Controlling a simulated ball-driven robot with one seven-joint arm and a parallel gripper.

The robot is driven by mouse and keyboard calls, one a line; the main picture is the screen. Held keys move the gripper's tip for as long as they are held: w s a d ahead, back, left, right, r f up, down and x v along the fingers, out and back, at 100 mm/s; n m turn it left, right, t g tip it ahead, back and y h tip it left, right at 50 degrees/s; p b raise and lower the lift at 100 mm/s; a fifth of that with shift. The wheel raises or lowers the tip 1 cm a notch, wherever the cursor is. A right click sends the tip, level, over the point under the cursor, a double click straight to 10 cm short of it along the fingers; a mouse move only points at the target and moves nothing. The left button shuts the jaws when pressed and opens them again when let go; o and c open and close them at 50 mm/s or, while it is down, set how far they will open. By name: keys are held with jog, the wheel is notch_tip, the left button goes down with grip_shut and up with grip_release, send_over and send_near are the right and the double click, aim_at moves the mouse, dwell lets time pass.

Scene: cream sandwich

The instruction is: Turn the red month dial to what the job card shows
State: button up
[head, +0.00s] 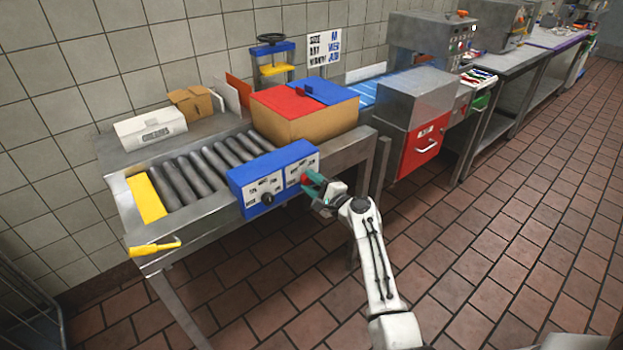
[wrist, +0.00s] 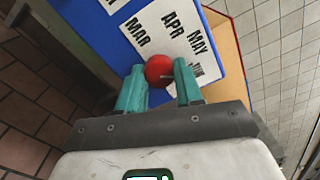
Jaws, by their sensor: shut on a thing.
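The red month dial (wrist: 158,70) sits on a white label plate of a blue panel, with MAR, APR and MAY printed around it. A further label beyond MAY is partly hidden by a finger. My gripper (wrist: 160,86) has its teal fingers shut on the dial, one each side. No pointer mark is readable on the dial. In the head view the dial (head: 304,179) is small at the panel's right side, with my gripper (head: 311,185) at it. The job card (head: 324,48) hangs on the wall; its bottom blue line looks like JUN, though small.
The blue panel (head: 240,179) is on the conveyor's front edge and carries a black knob (head: 267,198) to the left. A cardboard box with red and blue flaps (head: 305,122) stands behind it. A yellow handle (head: 154,247) juts out at the left front.

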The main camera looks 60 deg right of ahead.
jog(key=shift+f+m+p, duration=0.1)
jog(key=shift+m+p, duration=0.45)
jog(key=shift+m, duration=0.65)
jog(key=o, duration=1)
jog(key=shift+o, duration=0.2)
jog(key=v, duration=1.1)
jog(key=shift+w, duration=0.1)
